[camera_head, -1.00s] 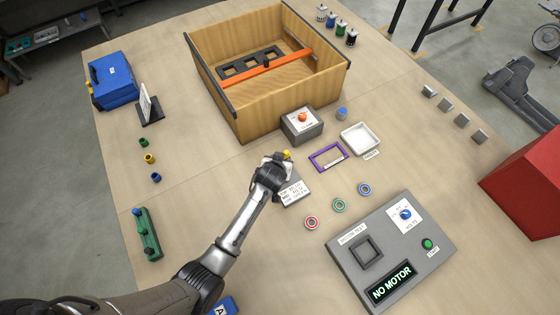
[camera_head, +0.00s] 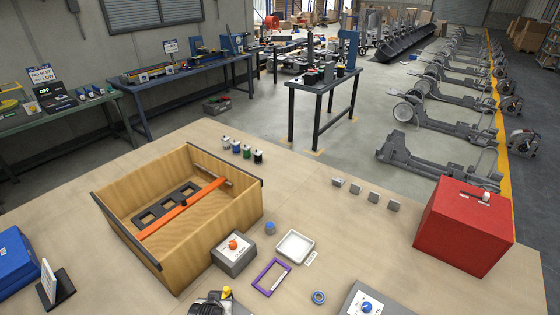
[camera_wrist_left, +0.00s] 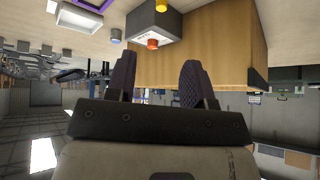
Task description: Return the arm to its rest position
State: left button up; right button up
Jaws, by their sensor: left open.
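My left gripper shows only partly at the bottom edge of the head view (camera_head: 212,304); the arm behind it is out of frame. In the left wrist view its two dark fingers (camera_wrist_left: 157,66) stand apart with nothing between them. A small yellow piece (camera_head: 227,292) shows beside the gripper in the head view; I cannot tell whether it touches. The wrist view shows a yellow piece at the top edge (camera_wrist_left: 161,5). A grey box with an orange knob (camera_head: 234,255) stands just beyond the gripper. My right gripper is not in view.
A wooden crate (camera_head: 225,214) with an orange bar stands beyond the grey box. A purple frame (camera_head: 271,278), white tray (camera_head: 295,247) and blue ring (camera_head: 319,297) lie to its right. A red box (camera_head: 464,227) stands at the right.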

pick_arm(q)
jog(key=s+a+r+m+h, duration=0.1)
jog(key=s+a+r, duration=0.1)
jog(key=s+r, duration=0.85)
jog(key=s+a+f+g, duration=0.15)
jog(key=s+f, duration=0.35)
jog(key=s, duration=0.6)
jog(key=s+a+f+g, duration=0.15)
jog(key=s+f, duration=0.35)
jog(key=s, duration=0.7)
notch_tip(320, 180, up, 18)
jog(key=d+p, duration=0.1)
jog(key=p, duration=1.7)
jog(key=shift+w+r+m+g, duration=0.2)
jog(key=shift+w+m+g, duration=0.1)
jog(key=shift+w+m, duration=0.1)
